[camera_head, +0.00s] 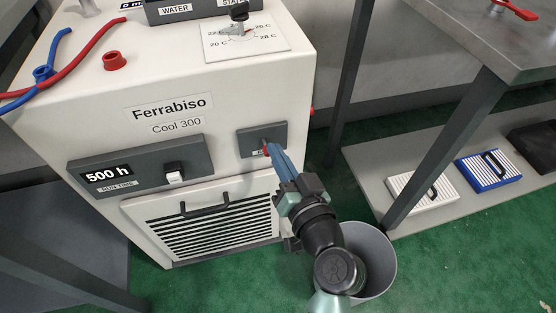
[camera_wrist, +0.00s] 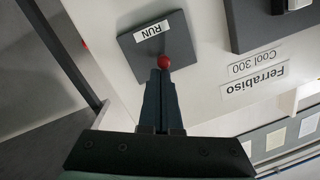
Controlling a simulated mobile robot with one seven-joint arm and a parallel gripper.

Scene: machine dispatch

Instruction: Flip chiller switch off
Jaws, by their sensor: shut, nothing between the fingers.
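The chiller (camera_head: 148,85) is a white cabinet labelled Ferrabiso Cool 300. On the right of its front is a small dark switch panel (camera_head: 262,139), whose label reads RUN in the wrist view (camera_wrist: 180,45). A red-tipped switch (camera_wrist: 164,62) sticks out of this panel. My gripper (camera_head: 269,150) is shut and empty, with its fingertips right at the red tip. It also shows in the wrist view (camera_wrist: 162,76), where the fingertips seem to touch or nearly touch the red tip. The lever behind the tip is mostly hidden.
A 500 h run-time panel (camera_head: 140,168) with a white rocker is at the front left, above a vent grille with a handle (camera_head: 205,205). A grey bin (camera_head: 382,262) stands below my arm. A grey table (camera_head: 480,40) and a shelf with filters are at the right.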

